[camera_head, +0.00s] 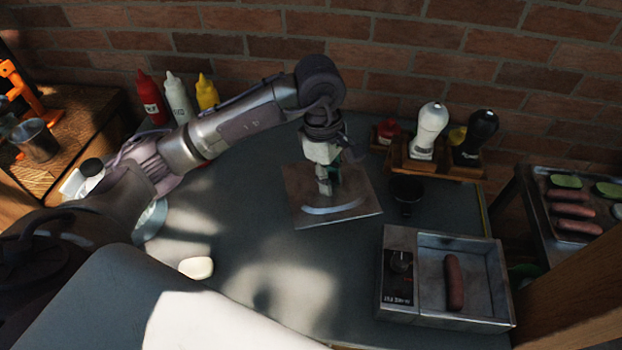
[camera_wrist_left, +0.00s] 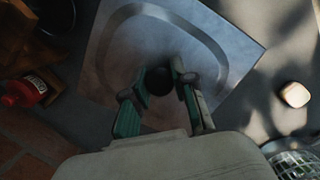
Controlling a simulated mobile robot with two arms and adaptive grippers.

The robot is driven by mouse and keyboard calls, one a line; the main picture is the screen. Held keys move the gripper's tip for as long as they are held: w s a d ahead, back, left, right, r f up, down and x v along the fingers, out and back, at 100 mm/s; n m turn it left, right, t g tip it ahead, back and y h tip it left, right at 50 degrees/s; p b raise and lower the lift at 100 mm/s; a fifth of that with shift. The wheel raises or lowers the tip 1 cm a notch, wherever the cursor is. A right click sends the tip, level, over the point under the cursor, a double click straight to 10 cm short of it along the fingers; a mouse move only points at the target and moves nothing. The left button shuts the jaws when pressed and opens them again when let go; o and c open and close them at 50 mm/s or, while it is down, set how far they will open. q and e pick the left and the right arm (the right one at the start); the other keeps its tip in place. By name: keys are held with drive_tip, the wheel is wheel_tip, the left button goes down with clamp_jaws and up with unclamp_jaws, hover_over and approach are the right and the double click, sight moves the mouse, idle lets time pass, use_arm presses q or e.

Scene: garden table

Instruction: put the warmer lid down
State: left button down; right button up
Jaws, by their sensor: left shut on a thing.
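The warmer lid (camera_head: 357,196) is a flat square metal plate with a pressed curved groove, in the middle of the head view over the dark table. It also fills the upper part of the left wrist view (camera_wrist_left: 215,50). My left gripper (camera_head: 325,188) points down at its centre. In the left wrist view its green-padded fingers (camera_wrist_left: 159,88) are shut on the lid's dark round knob. I cannot tell whether the lid touches the tabletop. The warmer (camera_head: 440,321), an open metal box holding a sausage (camera_head: 454,282), stands to the right, uncovered. My right gripper is not in view.
A wooden rack (camera_head: 432,168) with white and black bottles stands behind the lid's right side. A dark round item (camera_head: 406,193) is close to the lid's right edge. Sauce bottles (camera_head: 178,98) stand back left. A pale rounded item (camera_head: 196,267) lies front left. The table between is clear.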

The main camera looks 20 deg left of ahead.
sight(295, 215)
use_arm(q)
drive_tip(key=shift+s+d+r, duration=0.35)
drive_tip(key=shift+d+r, duration=0.25)
drive_tip(key=shift+d, duration=0.2)
drive_tip(key=s+a+m, duration=0.1)
drive_tip(key=s+m, duration=0.1)
drive_tip(key=m, duration=0.3)
drive_tip(key=s+a+m+g+y, duration=0.1)
drive_tip(key=s+a+m, duration=0.1)
drive_tip(key=s+m, duration=0.1)
drive_tip(key=s+a+m, duration=0.2)
drive_tip(key=m, duration=0.4)
drive_tip(key=shift+s+f+m+g+y, duration=0.1)
drive_tip(key=shift+s+m+g+y, duration=0.2)
drive_tip(key=shift+s+a+m, duration=0.3)
drive_tip(key=shift+s+m, duration=0.2)
drive_tip(key=shift+m, duration=0.4)
